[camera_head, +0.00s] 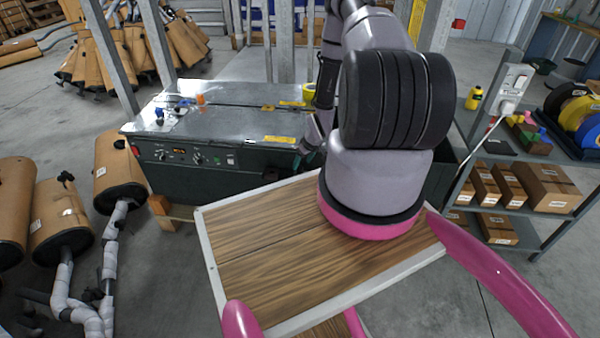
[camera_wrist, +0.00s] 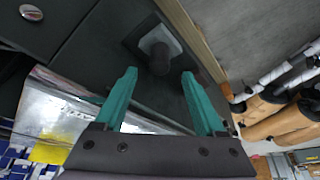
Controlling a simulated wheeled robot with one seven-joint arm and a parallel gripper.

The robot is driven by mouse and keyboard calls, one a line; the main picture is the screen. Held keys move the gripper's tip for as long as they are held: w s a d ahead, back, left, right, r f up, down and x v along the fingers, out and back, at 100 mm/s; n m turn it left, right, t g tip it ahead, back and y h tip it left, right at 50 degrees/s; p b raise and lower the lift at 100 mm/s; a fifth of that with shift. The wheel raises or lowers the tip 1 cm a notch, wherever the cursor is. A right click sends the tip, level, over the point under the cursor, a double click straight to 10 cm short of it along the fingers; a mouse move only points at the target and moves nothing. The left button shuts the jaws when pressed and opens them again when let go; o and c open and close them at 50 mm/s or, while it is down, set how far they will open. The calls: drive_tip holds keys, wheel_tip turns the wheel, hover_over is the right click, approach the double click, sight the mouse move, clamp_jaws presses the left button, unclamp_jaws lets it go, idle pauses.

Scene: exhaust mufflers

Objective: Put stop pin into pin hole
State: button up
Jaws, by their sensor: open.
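My gripper (camera_wrist: 159,76) is open in the wrist view, its two teal fingers apart with nothing between the pads. Just beyond the fingertips, a dark round-ended piece (camera_wrist: 158,60) stands out from a light square plate (camera_wrist: 160,42) on a dark panel. It may be the stop pin, but I cannot tell for sure. In the head view, my gripper (camera_head: 312,142) is a small teal part beside the right end of the metal-topped machine (camera_head: 240,108), mostly hidden by my arm. I cannot make out the pin hole in either view.
Small orange (camera_head: 201,99) and blue pieces lie on the machine's top. A wood-topped platform (camera_head: 270,255) is in the foreground. Wrapped mufflers (camera_head: 120,170) stand on the left. A shelf with cardboard boxes (camera_head: 545,185) is at the right.

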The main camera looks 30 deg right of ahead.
sight(300, 167)
drive_tip(key=x, duration=0.5)
drive_tip(key=shift+f, duration=0.1)
clamp_jaws()
